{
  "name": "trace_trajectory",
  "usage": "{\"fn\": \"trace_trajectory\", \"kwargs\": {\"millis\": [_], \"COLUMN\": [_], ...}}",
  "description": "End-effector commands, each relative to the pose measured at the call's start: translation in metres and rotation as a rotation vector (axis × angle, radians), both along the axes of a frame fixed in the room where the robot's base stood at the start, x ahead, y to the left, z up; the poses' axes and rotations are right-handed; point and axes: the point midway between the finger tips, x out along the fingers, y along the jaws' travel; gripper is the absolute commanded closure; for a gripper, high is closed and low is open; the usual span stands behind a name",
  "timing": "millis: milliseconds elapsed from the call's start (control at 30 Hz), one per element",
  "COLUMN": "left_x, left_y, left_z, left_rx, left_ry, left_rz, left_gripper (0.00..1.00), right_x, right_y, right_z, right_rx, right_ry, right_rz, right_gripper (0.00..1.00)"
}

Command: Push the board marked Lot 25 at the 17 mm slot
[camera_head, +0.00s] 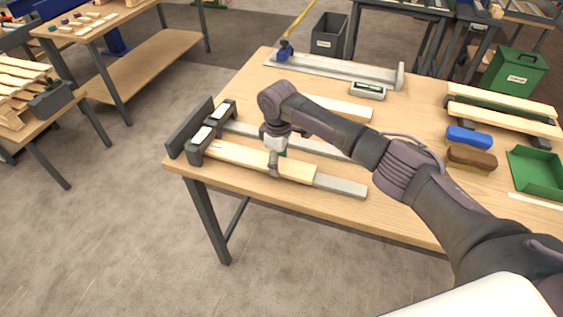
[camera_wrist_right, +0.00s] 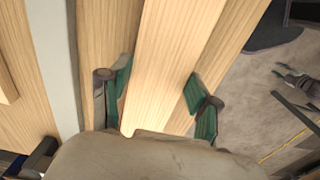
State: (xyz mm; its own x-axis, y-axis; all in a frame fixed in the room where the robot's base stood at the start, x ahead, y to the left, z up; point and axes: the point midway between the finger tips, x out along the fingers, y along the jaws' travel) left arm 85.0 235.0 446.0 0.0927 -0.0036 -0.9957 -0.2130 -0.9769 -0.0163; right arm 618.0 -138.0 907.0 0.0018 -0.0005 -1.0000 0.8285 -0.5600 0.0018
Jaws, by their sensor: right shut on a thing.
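A pale wooden board (camera_head: 235,155) lies along a grey rail (camera_head: 340,186) near the table's front left edge. Its left end is at the nearer of two dark slot blocks (camera_head: 200,146); I cannot tell whether it is inside the slot. A second block (camera_head: 223,110) stands behind, with its own rail. Their white labels and any lot mark are unreadable, so I cannot tell which is 17 mm. My right gripper (camera_head: 274,166) is shut across the board, which also shows in the wrist view (camera_wrist_right: 168,60) between green-padded fingers (camera_wrist_right: 160,92). My left gripper is not in view.
A dark upright plate (camera_head: 190,128) stands behind the slot blocks. Another board (camera_head: 345,107), a small scale (camera_head: 367,91) and a long metal fixture (camera_head: 335,68) lie farther back. Blue (camera_head: 469,137) and brown (camera_head: 472,158) brushes and a green tray (camera_head: 535,175) are at right.

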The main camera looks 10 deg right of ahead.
Motion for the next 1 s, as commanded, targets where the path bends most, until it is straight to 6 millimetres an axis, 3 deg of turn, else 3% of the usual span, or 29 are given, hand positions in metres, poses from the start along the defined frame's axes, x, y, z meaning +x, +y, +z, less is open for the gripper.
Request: {"fn": "trace_trajectory", "kwargs": {"millis": [1000], "left_x": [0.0], "left_y": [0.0], "left_z": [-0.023], "left_rx": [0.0], "left_ry": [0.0], "left_rz": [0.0], "left_gripper": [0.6], "right_x": [0.017], "right_y": [0.026], "right_z": [-0.002], "right_rx": [0.002], "right_ry": [0.001], "right_rz": [0.001], "right_gripper": [0.78]}}
